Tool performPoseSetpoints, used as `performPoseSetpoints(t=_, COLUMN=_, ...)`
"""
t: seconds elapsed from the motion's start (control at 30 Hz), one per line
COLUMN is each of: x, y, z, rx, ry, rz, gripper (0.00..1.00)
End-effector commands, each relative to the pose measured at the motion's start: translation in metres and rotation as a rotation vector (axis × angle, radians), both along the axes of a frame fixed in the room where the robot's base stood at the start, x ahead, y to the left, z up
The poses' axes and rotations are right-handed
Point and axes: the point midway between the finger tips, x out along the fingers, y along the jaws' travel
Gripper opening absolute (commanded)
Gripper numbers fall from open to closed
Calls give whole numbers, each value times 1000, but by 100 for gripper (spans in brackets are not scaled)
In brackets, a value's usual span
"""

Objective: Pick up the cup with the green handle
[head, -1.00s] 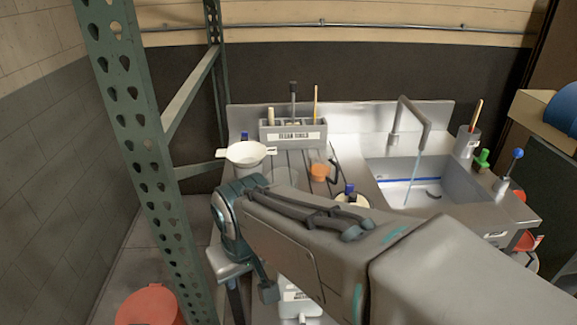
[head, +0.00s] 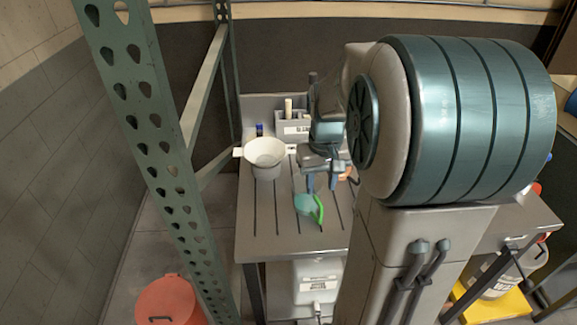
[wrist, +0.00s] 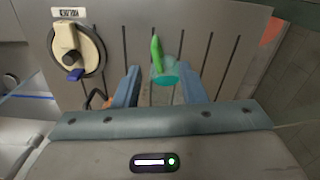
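The cup (head: 304,205) is teal and translucent with a bright green handle (head: 319,209). It rests on the grooved metal worktop, in front of the white pot. In the wrist view the cup (wrist: 166,74) shows at the upper middle, with the green handle (wrist: 156,52) at its upper left. My gripper (head: 321,184) points down just behind and above the cup. In the wrist view its two blue fingers (wrist: 160,80) are apart with the cup framed between their tips. Nothing is clamped. I cannot tell whether the tips are level with the cup.
A white pot with side handles (head: 264,158) stands left of my gripper. A grey tool holder (head: 293,131) is behind. A green perforated post (head: 165,160) rises at the left. The worktop's front left (head: 262,222) is clear.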

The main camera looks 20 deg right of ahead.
Motion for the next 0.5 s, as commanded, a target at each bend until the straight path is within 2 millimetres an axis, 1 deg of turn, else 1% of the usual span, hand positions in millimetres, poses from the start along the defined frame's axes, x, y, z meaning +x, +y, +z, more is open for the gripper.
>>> performPoseSetpoints(t=0.03, x=4, y=-6, z=2, rx=6, ry=9, rz=-7, gripper=38)
performPoseSetpoints(t=0.17, x=8, y=-12, z=-5, rx=14, ry=19, rz=-7, gripper=38)
performPoseSetpoints(t=0.27, x=8, y=-12, z=-21, rx=15, ry=23, rz=-5, gripper=38)
performPoseSetpoints(t=0.4, x=7, y=-12, z=-50, rx=15, ry=24, rz=-4, gripper=38)
performPoseSetpoints(t=0.5, x=7, y=-11, z=-68, rx=15, ry=23, rz=-4, gripper=38)
